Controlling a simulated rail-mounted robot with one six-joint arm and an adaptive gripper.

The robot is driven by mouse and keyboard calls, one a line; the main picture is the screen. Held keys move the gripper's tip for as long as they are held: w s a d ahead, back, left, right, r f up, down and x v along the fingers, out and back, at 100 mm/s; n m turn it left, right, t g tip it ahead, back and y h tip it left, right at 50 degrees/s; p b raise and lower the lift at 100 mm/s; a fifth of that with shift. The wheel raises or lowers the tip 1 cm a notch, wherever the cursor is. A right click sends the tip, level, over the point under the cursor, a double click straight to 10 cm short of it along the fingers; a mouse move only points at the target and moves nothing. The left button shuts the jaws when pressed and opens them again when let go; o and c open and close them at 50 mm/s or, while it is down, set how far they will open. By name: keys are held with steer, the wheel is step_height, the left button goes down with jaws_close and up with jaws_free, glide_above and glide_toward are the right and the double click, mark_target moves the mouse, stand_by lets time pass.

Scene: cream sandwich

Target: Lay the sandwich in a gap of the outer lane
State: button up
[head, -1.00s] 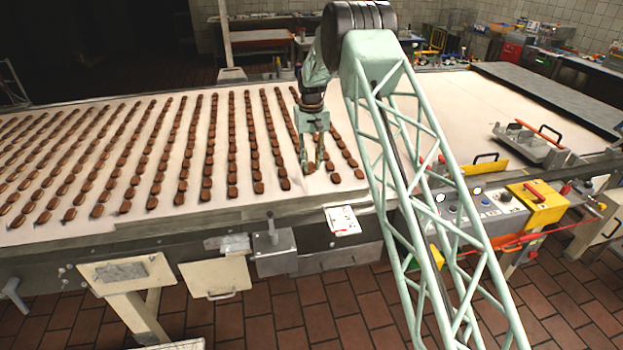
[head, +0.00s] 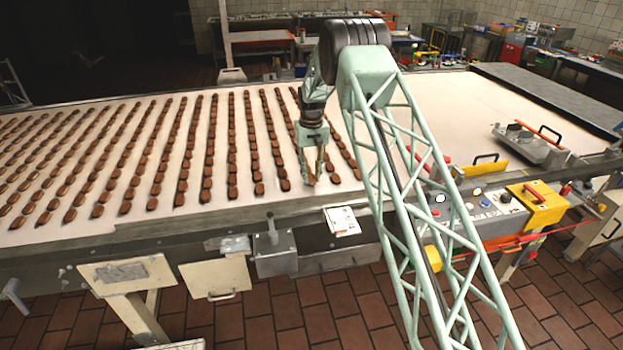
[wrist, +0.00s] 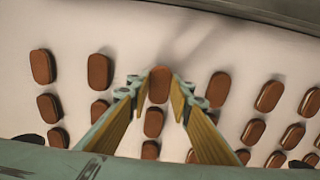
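Brown oblong cream sandwiches lie in rows on the pale belt (head: 420,115). My gripper (head: 313,182) is low over the belt at its near edge, pointing down. In the wrist view, its fingertips (wrist: 160,80) are close against both sides of one sandwich (wrist: 160,85), which appears held between them. This sandwich is at the near end of its row, in line with the outer sandwiches on either side (wrist: 99,71) (wrist: 218,89). Whether it rests on the belt or hangs slightly above is hard to tell. The fingers partly hide it in the head view.
Other sandwiches stand close behind it (wrist: 153,122) and in rows on both sides. The belt's metal edge (wrist: 270,12) runs along the near side.

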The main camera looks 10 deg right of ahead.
mark_target(311, 179)
steer(key=shift+f, duration=0.6)
steer(key=shift+f, duration=0.2)
steer(key=o, duration=0.7)
steer(key=shift+c, duration=0.2)
steer(key=shift+r, duration=0.25)
step_height(311, 179, up, 12)
stand_by(0.9)
